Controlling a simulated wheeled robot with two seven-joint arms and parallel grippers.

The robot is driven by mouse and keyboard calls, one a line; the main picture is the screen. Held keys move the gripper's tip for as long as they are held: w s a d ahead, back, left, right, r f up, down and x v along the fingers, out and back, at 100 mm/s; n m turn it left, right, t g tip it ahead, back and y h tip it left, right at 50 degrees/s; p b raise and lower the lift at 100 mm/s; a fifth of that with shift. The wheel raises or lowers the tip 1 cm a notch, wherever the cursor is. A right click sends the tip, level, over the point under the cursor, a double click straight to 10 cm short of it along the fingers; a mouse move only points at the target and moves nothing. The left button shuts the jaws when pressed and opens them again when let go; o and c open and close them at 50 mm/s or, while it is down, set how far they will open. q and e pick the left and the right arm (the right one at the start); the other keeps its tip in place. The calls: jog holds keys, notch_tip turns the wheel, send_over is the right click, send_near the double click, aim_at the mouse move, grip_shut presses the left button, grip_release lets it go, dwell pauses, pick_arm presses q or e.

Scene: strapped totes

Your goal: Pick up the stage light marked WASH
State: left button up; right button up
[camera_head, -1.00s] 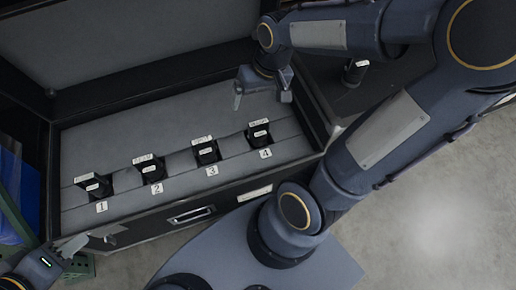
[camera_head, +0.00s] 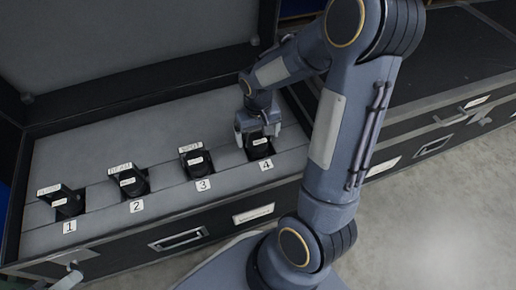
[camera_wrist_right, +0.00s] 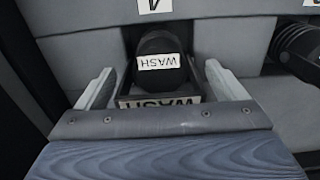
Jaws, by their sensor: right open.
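The stage light marked WASH (camera_wrist_right: 160,44) is black with white labels and sits in its foam slot in the right wrist view. In the head view it is the light at number 4 (camera_head: 261,150), partly covered by my right gripper (camera_head: 258,132). My right gripper is open, and in the right wrist view its two fingers (camera_wrist_right: 159,72) stand on either side of the light, with gaps visible. My left gripper (camera_head: 70,277) shows only as a fingertip at the lower left edge; its opening cannot be made out.
The open case (camera_head: 120,248) has grey foam with numbered slots. Other black lights stand at number 1 (camera_head: 68,205), number 2 (camera_head: 131,184) and number 3 (camera_head: 197,162). The raised lid (camera_head: 120,45) stands behind. A closed black case (camera_head: 450,60) is at the right.

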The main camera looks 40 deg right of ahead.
notch_tip(320, 180, down, 2)
jog(key=shift+f, duration=0.15)
jog(key=c, duration=1.5)
jog(key=shift+r, duration=0.2)
